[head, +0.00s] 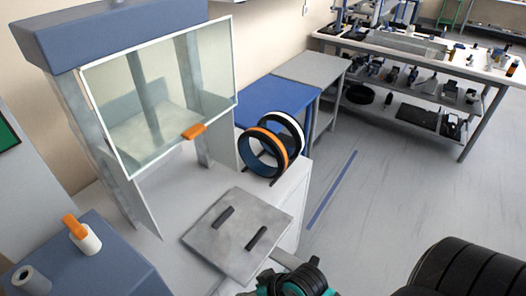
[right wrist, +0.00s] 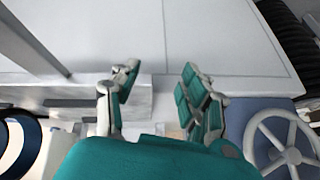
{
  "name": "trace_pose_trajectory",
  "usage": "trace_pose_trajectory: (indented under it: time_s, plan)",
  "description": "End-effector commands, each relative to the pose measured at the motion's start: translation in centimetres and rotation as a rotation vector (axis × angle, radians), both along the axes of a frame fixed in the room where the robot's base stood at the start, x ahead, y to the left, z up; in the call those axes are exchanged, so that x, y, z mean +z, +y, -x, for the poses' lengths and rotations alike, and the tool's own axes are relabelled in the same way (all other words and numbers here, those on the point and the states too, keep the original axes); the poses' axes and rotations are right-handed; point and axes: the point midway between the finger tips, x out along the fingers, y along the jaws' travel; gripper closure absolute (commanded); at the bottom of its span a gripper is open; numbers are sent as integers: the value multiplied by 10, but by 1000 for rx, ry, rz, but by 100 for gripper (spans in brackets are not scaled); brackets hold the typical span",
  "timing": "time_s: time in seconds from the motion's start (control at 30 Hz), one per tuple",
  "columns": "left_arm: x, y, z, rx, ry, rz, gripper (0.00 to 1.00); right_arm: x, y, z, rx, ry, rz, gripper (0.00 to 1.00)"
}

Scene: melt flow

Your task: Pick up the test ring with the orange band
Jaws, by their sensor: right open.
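The test ring with the orange band (head: 265,131) stands on edge at the back right of the light bench in the head view. It is black with a bluish inside. A similar ring with a white band (head: 297,129) stands close behind it on the right. My right gripper (head: 297,284) is at the bottom of the head view, well in front of the rings and apart from them. In the right wrist view its two teal fingers (right wrist: 158,90) are spread with nothing between them. My left gripper is not in view.
A blue box (head: 95,262) is at lower left. A handwheel (right wrist: 284,143) shows in the right wrist view.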

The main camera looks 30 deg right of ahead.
Motion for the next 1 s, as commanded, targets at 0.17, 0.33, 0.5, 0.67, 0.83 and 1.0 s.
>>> trace_pose_trajectory:
  time_s: [0.17,0.33,0.5,0.67,0.83,1.0]
  plan:
    - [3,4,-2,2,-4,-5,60,46,24,-29,6,-144,-170,55]
    - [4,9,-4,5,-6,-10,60,78,40,-68,-45,-303,-378,55]
    - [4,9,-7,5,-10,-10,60,121,35,-112,-167,-480,-613,55]
    - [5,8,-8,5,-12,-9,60,169,-10,-161,-423,-682,-887,55]
    - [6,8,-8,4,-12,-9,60,184,-111,-200,-899,-853,-1150,55]
    - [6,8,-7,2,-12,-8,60,159,-177,-206,-1252,-885,-1242,55]
